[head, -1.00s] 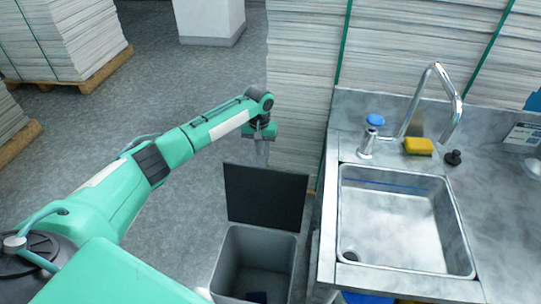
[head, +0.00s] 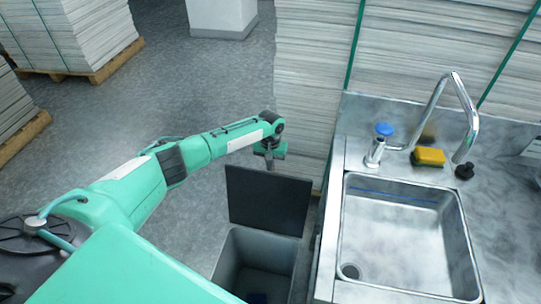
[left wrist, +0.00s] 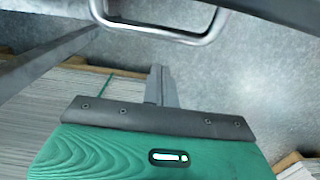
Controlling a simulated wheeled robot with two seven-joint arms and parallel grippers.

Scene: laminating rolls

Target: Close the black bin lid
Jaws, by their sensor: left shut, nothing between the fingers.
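The black bin lid (head: 268,200) stands open, raised upright at the back of the grey bin (head: 228,262) in the head view. The bin's mouth is open, with something small and dark blue at its bottom. My left gripper (head: 269,163) is shut and empty, pointing down at the lid's top edge. I cannot tell whether it touches the lid. My right gripper is not in view.
A metal counter with a sink (head: 400,235), tap (head: 470,110) and yellow sponge (head: 429,157) stands right of the bin. Tall paper stacks (head: 300,90) rise behind it. Another stack on a pallet (head: 85,70) is far left. Floor left of the bin is clear.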

